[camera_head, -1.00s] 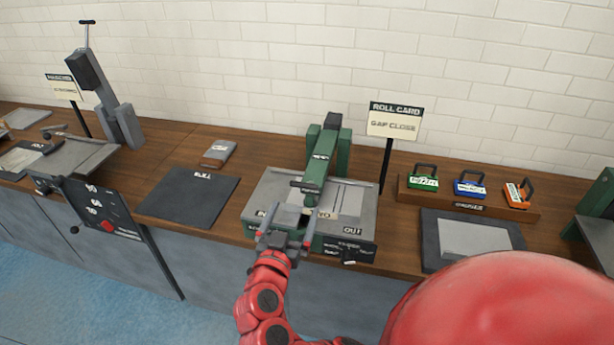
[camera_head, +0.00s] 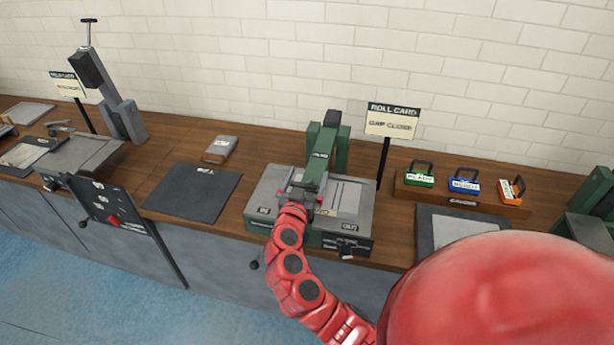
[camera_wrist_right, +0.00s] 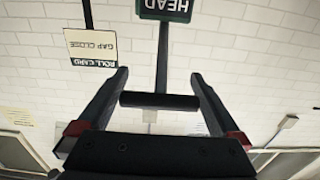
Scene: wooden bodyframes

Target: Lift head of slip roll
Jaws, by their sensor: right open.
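The slip roll (camera_head: 352,200) stands at the middle of the bench in the head view, a grey bed on a green base. Its head (camera_head: 320,160) is a green arm lying low over the bed, coming forward from green posts at the back. In the right wrist view, the head shows a green HEAD label (camera_wrist_right: 165,8) and a dark crossbar handle (camera_wrist_right: 160,101). My right gripper (camera_head: 304,188) is at the head's front end. It is open, with the crossbar between its two fingers, as the wrist view shows (camera_wrist_right: 159,76). Contact is not clear. My left gripper is out of view.
A roll card sign (camera_head: 392,122) reading GAP CLOSE stands right of the slip roll. A rack (camera_head: 460,200) holds green, blue and orange tagged blocks. A dark mat (camera_head: 192,194) lies left. Another machine (camera_head: 85,152) stands farther left. A white brick wall closes the back.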

